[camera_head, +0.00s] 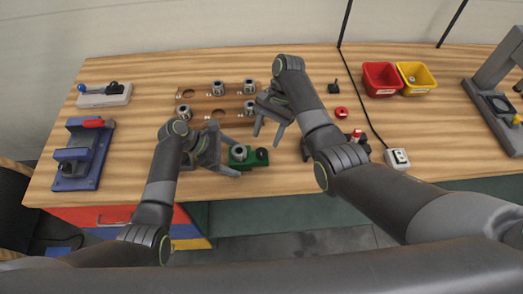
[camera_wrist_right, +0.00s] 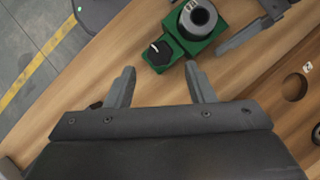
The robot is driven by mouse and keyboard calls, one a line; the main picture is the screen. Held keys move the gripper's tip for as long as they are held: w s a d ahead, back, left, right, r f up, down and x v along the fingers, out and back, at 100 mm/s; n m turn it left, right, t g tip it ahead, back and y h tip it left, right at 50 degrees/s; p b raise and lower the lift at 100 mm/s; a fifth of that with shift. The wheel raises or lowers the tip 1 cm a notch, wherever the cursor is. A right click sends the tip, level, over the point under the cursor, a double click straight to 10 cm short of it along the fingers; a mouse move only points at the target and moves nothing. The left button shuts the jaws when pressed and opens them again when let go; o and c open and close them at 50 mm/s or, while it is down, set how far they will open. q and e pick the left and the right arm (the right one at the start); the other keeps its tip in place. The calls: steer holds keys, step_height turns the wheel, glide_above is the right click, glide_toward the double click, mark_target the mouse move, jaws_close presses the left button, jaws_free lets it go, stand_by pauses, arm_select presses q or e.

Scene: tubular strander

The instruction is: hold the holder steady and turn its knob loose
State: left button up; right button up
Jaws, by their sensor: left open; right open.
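The green holder (camera_head: 250,164) stands on the wooden table near its front edge, with a grey metal ring-shaped part (camera_head: 239,152) in it. Its black knob (camera_head: 262,154) is on the right end. In the right wrist view the holder (camera_wrist_right: 185,46) shows at the top, with the knob (camera_wrist_right: 158,53) nearest me. My left gripper (camera_head: 233,156) is open at the holder's left end, its fingers on either side; contact is unclear. My right gripper (camera_head: 268,139) is open above and behind the knob. In its wrist view its fingertips (camera_wrist_right: 160,70) are apart, just short of the knob.
A wooden rack (camera_head: 222,103) with several metal parts stands behind. A blue fixture (camera_head: 82,155) is at the left. Red (camera_head: 380,80) and yellow (camera_head: 416,78) bins and a grey press (camera_head: 495,90) are right. A dark device (camera_head: 357,145) sits behind my right arm.

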arm_select(q)
steer(key=v, duration=1.2)
